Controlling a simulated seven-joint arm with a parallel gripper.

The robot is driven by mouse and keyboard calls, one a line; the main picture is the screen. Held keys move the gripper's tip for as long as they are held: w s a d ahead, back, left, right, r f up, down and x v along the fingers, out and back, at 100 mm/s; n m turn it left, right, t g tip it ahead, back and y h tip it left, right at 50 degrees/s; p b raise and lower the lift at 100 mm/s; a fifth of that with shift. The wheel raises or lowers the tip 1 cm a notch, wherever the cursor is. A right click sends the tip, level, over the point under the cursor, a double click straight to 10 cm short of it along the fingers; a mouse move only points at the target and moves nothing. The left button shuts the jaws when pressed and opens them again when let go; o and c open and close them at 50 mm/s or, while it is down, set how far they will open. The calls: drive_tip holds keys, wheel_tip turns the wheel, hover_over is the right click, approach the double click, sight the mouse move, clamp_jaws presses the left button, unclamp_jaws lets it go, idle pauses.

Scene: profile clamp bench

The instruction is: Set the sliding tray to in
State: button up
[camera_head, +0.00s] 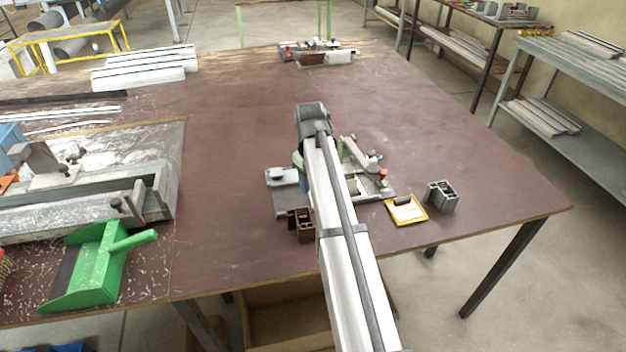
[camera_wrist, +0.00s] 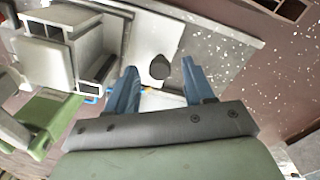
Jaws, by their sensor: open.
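The clamp fixture (camera_head: 283,178) stands on the brown table, partly hidden under my arm in the head view. It has a grey base plate, a green part and a small red part. In the wrist view my gripper (camera_wrist: 160,82) is open, its two blue fingers apart. A pale rounded plate (camera_wrist: 150,40) with a dark oval knob or hole (camera_wrist: 160,67) shows just beyond and between the fingertips; contact cannot be told. I cannot tell for certain which part is the sliding tray, or its position. My gripper's fingertips are hidden in the head view.
Grey profile pieces (camera_wrist: 50,60) and a green part (camera_wrist: 50,118) lie left of the fingers. A green dustpan (camera_head: 98,265) lies left. The table's right is clear.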

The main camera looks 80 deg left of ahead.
drive_tip(key=shift+f, duration=0.15)
clamp_jaws()
idle(0.4)
